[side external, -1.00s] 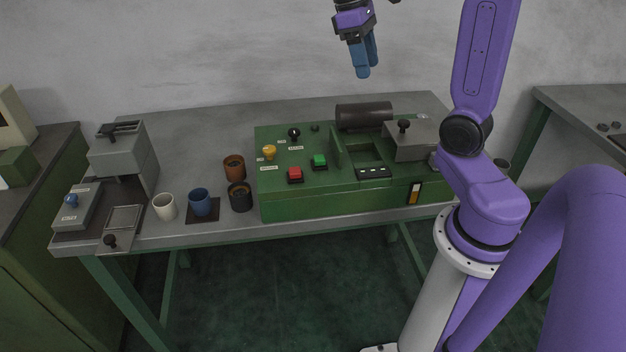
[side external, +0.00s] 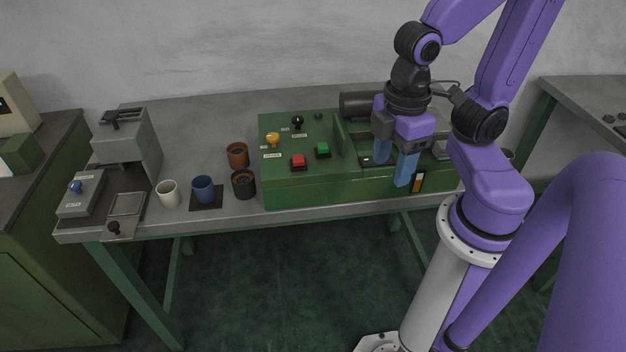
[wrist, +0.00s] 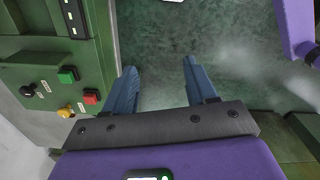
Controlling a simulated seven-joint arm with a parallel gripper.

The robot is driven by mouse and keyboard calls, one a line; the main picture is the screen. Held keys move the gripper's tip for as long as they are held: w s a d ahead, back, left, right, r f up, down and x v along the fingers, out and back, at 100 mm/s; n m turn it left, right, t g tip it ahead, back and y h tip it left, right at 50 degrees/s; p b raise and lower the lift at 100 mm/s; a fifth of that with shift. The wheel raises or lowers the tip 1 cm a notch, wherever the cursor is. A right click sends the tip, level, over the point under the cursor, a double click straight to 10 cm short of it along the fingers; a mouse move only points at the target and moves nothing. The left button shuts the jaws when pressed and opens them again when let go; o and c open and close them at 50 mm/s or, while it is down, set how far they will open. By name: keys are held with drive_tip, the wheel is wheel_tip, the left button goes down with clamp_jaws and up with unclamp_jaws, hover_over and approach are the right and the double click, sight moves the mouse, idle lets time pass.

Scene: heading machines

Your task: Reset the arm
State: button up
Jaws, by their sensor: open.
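My gripper (side external: 393,164) has blue fingers and hangs, pointing down, over the right front part of the green machine (side external: 320,194) in the side view. Its fingers are spread and nothing is between them. In the wrist view my gripper (wrist: 158,82) is also open and empty, with green floor showing between the fingertips. The green machine (wrist: 45,60) lies to the left of the fingers there. My forearm and gripper hide part of the machine's right end.
The machine carries a red button (side external: 298,161), a green button (side external: 322,150), a yellow knob (side external: 273,140) and a dark cylinder (side external: 357,105). A grey device (side external: 125,145) stands farther left.

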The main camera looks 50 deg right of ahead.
drive_tip(key=shift+s+a+f, duration=0.1)
drive_tip(key=shift+s+f, duration=0.15)
drive_tip(key=shift+s, duration=0.35)
